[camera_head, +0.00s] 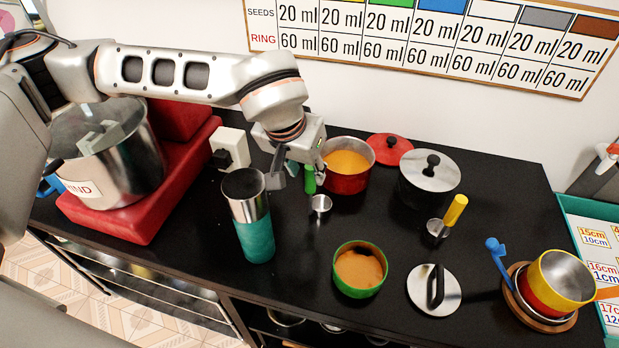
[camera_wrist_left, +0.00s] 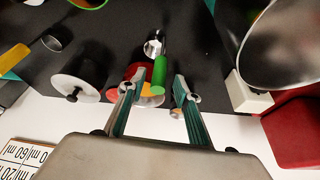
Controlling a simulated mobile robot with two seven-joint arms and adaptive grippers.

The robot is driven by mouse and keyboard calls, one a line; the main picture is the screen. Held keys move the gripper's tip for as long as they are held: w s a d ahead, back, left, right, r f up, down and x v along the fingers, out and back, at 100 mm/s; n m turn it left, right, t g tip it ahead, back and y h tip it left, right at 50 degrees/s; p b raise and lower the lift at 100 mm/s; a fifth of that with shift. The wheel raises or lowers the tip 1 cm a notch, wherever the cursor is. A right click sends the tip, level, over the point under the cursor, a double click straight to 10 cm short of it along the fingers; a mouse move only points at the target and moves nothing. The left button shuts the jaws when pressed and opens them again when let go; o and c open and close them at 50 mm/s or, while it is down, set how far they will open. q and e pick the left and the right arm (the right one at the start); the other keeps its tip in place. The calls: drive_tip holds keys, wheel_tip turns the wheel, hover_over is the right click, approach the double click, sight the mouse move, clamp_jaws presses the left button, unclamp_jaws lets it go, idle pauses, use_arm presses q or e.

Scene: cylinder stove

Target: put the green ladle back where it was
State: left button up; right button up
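The green ladle has a green handle (camera_head: 310,180) and a small metal cup (camera_head: 320,204). It stands on the black counter in front of the red pot, with its handle up. My left gripper (camera_head: 293,177) is above and beside the handle in the head view. In the left wrist view my left gripper (camera_wrist_left: 156,88) is open, its fingers spread with the green handle (camera_wrist_left: 160,71) in line with the gap between them. Neither finger visibly touches the handle. My right gripper is in neither view.
A steel and teal tumbler (camera_head: 254,220) stands just left of the ladle. Behind are a red pot (camera_head: 345,183) of orange contents and a lidded pot (camera_head: 428,180). A green bowl (camera_head: 358,270) is in front. A yellow-handled ladle (camera_head: 447,218) stands to the right.

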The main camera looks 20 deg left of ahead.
use_arm(q)
drive_tip(key=v, duration=0.6)
idle(0.4)
